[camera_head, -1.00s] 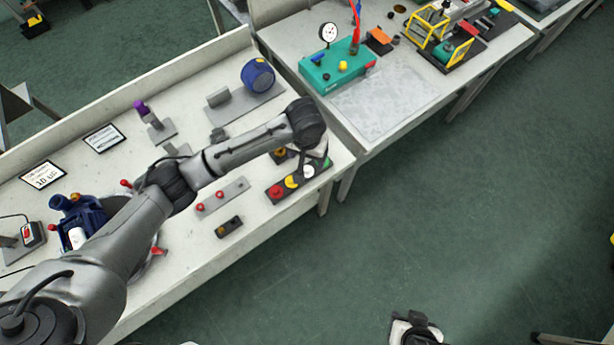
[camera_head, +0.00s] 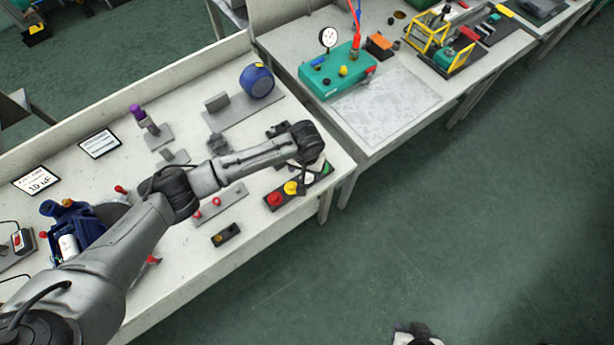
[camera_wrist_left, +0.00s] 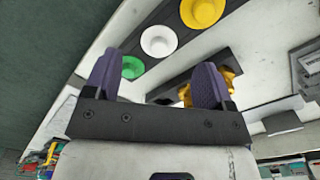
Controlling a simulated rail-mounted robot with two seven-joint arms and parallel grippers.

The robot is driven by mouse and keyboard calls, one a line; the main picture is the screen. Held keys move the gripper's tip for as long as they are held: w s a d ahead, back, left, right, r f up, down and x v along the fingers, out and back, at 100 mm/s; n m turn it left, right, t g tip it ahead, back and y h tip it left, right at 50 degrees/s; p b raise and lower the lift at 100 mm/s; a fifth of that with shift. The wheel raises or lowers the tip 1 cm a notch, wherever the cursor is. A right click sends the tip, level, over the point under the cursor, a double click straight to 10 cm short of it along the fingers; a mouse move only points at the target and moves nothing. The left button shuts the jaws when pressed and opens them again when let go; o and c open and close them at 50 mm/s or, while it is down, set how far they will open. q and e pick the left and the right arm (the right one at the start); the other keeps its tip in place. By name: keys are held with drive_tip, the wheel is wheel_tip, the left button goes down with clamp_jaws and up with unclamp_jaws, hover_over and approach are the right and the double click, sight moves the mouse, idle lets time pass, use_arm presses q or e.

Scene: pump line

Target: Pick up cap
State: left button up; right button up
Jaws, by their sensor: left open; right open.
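Coloured caps sit in a row on a dark tray (camera_head: 303,189) at the bench's front right: a red cap (camera_head: 275,198), a yellow cap (camera_head: 291,187), a white one and a green cap (camera_head: 326,167). My left wrist partly covers the far end of the row. In the left wrist view, the green cap (camera_wrist_left: 132,67), white cap (camera_wrist_left: 158,41) and yellow cap (camera_wrist_left: 203,12) show beyond my left gripper (camera_wrist_left: 156,72). It is open and empty, its fingers apart near the green and white caps. My right gripper (camera_head: 417,336) is cut off at the bottom edge, over the floor, away from the bench.
A grey plate with red knobs (camera_head: 217,203) and a small dark block (camera_head: 226,235) lie left of the tray. A blue round part (camera_head: 257,81) stands behind. A blue pump (camera_head: 75,225) is at left. A teal gauge box (camera_head: 338,72) stands on the adjoining bench.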

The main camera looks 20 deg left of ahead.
sight(307, 176)
use_arm(q)
drive_tip(key=shift+w+f+b, duration=0.15)
drive_tip(key=shift+f+b, duration=0.2)
drive_tip(key=shift+f, duration=1.8)
drive_tip(key=shift+c, duration=0.2)
clamp_jaws()
